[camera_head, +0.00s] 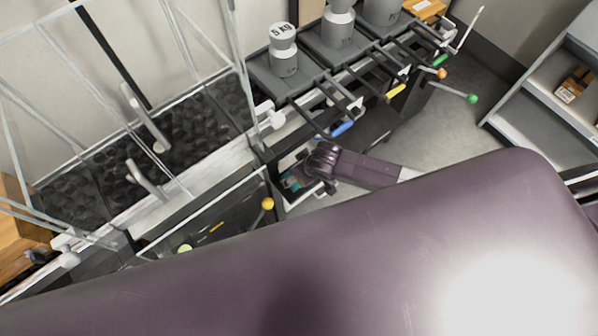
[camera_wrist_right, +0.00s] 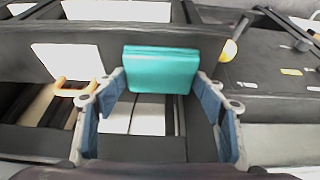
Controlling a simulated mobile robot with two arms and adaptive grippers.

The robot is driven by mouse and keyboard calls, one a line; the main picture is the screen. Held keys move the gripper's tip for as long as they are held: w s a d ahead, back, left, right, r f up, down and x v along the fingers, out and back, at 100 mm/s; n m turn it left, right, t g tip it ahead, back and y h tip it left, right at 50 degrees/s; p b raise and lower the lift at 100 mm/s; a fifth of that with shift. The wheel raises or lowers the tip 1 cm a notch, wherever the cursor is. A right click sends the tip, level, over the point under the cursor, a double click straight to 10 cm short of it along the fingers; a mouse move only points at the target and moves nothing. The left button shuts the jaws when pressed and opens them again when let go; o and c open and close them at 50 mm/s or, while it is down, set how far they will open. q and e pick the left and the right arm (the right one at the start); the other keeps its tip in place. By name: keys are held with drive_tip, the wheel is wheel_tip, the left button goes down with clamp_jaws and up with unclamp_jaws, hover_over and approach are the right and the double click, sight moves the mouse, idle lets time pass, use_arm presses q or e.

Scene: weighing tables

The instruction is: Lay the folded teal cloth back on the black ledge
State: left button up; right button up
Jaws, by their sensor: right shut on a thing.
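The folded teal cloth (camera_wrist_right: 160,70) is upright between the two blue-padded fingers of my right gripper (camera_wrist_right: 158,86), in the right wrist view. The gripper is shut on it from both sides. In the head view a small part of the teal cloth (camera_head: 290,182) shows beside my right gripper (camera_head: 304,174), low at the front of the weighing tables. A dark panel (camera_wrist_right: 200,44) lies behind the cloth and dark flat surfaces lie below it. I cannot tell which of these is the black ledge. My left gripper is not in view.
A yellow knob (camera_head: 267,203) stands close to the right gripper. Blue (camera_head: 342,129) and yellow (camera_head: 396,91) handles stick out from the tables above it. Grey weights (camera_head: 284,50) stand on top. A grey shelf unit (camera_head: 550,100) is at the right, with open floor between.

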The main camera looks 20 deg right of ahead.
drive_tip(key=o, duration=1)
drive_tip(key=p+v, duration=0.1)
drive_tip(key=v, duration=1.1)
drive_tip(key=shift+d+r+p, duration=0.1)
drive_tip(key=shift+p, duration=0.2)
